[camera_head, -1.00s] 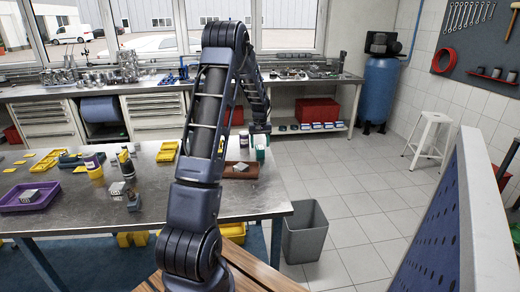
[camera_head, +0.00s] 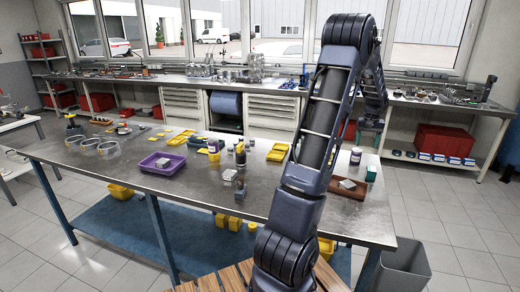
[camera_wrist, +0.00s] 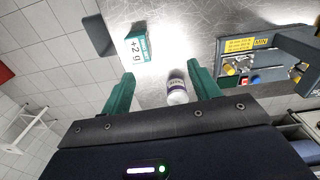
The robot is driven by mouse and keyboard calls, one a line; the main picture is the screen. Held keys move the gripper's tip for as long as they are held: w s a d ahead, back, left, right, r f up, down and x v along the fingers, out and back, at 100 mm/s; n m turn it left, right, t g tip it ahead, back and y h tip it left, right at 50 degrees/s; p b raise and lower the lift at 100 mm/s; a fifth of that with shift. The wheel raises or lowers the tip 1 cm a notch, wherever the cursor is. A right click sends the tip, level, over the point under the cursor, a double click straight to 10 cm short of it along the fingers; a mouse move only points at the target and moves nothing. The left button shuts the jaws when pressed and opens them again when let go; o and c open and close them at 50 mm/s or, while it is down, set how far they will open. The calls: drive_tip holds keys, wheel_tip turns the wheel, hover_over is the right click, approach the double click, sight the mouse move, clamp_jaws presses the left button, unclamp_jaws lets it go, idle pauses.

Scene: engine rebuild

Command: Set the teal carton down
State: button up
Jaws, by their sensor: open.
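The teal carton (camera_head: 371,173) stands on the steel table (camera_head: 265,205) near its right end, beside a brown tray (camera_head: 347,189). In the wrist view the carton (camera_wrist: 138,45) shows a white label face and lies ahead of the fingers, toward the left one. My gripper (camera_head: 369,124) is above the table, apart from the carton. In the wrist view its teal fingers (camera_wrist: 163,87) are spread wide. A white bottle with a purple band (camera_wrist: 177,90) shows between them in the picture, lower down, and nothing is gripped.
The bottle (camera_head: 356,156) stands just behind the carton. The brown tray holds a grey metal block. A purple tray (camera_head: 162,162), yellow bins (camera_head: 278,152) and dark bottles stand further left. A grey waste bin (camera_head: 405,270) is on the floor by the table's right end.

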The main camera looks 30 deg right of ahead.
drive_tip(key=w+a+r+n, duration=0.1)
drive_tip(key=w+a+r, duration=0.3)
drive_tip(key=a, duration=0.4)
drive_tip(key=w+a+r+n, duration=0.1)
drive_tip(key=w+a+r, duration=0.35)
drive_tip(key=a, duration=0.45)
drive_tip(key=a+r+n+t+h, duration=0.1)
drive_tip(key=a+r, duration=0.2)
drive_tip(key=a, duration=0.7)
drive_tip(key=a+r+n+t, duration=0.1)
drive_tip(key=a+r, duration=0.2)
drive_tip(key=a, duration=0.7)
drive_tip(key=s+a+n, duration=0.1)
drive_tip(key=s+a, duration=0.4)
drive_tip(key=a, duration=0.3)
drive_tip(key=s+a+f+n+t, duration=0.1)
drive_tip(key=s+a+n, duration=0.1)
drive_tip(key=s+a, duration=0.3)
drive_tip(key=s+a+n+t+y, duration=0.1)
drive_tip(key=s+a, duration=0.5)
drive_tip(key=a, duration=0.6)
drive_tip(key=shift+a+f+n, duration=0.25)
drive_tip(key=shift+a+n, duration=0.05)
drive_tip(key=shift+a, duration=0.1)
